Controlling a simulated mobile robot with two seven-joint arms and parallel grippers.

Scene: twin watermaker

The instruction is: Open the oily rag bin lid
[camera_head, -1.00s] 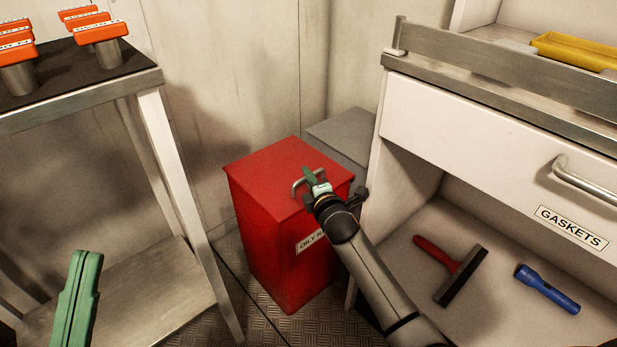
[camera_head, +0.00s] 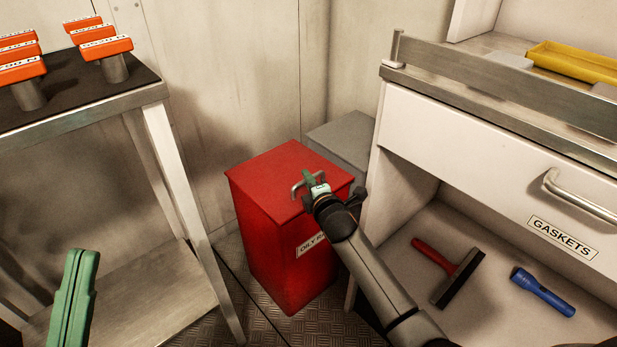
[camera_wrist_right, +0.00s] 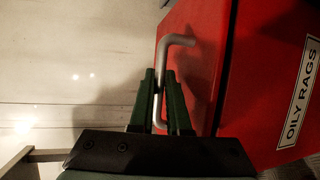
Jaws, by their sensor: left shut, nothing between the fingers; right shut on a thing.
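The red oily rag bin (camera_head: 275,245) stands on the floor in the middle of the head view, its lid (camera_head: 275,170) lying closed on top. A bent metal handle (camera_head: 298,187) is on the lid. My right gripper (camera_head: 308,180) reaches over the lid and is shut on this handle; the right wrist view shows the handle (camera_wrist_right: 176,41) between its green fingers (camera_wrist_right: 160,95). The label (camera_wrist_right: 298,92) is on the bin's red front. My left gripper (camera_head: 78,255) is shut and empty at the lower left, well away from the bin.
A metal bench (camera_head: 150,95) with orange-topped items stands at the left. A grey box (camera_head: 345,137) is behind the bin. At the right, a cabinet has a gaskets drawer (camera_head: 470,150), with a scraper (camera_head: 458,276) and a blue torch (camera_head: 542,291) on the shelf below.

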